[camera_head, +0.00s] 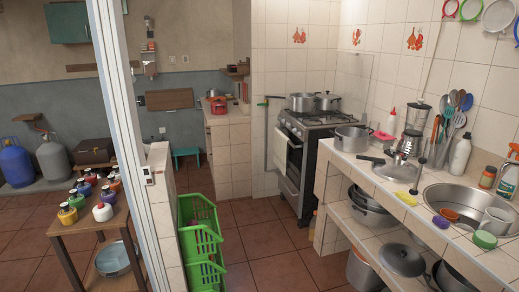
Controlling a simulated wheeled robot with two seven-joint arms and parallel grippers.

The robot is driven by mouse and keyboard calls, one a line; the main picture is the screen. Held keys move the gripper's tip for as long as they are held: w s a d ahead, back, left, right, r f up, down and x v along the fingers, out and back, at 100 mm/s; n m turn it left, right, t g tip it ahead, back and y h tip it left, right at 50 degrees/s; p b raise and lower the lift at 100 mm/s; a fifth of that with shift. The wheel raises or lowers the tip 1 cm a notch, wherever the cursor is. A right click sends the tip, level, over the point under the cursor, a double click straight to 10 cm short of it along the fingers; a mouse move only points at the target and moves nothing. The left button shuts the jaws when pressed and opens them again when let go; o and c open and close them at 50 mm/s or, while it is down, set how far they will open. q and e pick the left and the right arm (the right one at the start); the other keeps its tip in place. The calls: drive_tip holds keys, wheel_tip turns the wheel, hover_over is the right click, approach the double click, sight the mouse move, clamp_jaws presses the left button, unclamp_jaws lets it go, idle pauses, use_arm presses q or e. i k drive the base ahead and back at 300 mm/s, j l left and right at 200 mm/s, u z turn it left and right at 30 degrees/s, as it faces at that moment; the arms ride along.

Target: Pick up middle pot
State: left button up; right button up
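Two silver pots stand on the stove, a left one (300,103) and a right one (326,103) close beside it. Another silver pot (352,139) sits on the tiled counter, nearer than the stove. Dark-handled cookware (398,170) lies on the counter by the sink. More pots (370,203) are on the shelf below, partly hidden by the counter. The frame does not settle which one is the middle pot. Neither of my grippers is in view.
The stove (312,125) stands beyond the counter (345,160). The sink (462,200) and a utensil holder (445,150) are at right. Green crates (200,240) stand by the low wall at left. Brown tiled floor (265,235) between crates and counter is clear.

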sight(348, 139)
drive_tip(key=i+z, duration=0.15)
drive_tip(key=i, duration=0.4)
drive_tip(key=i+j+z, duration=0.1)
drive_tip(key=i, duration=0.5)
drive_tip(key=i+j+z, duration=0.15)
drive_tip(key=i, duration=0.4)
drive_tip(key=i+z, duration=0.35)
drive_tip(key=i+j+z, duration=0.2)
drive_tip(key=i+z, duration=0.15)
drive_tip(key=i, duration=0.2)
drive_tip(key=i+j+z, duration=0.3)
drive_tip(key=i, duration=0.15)
drive_tip(key=i+j+z, duration=0.35)
drive_tip(key=i+j, duration=0.05)
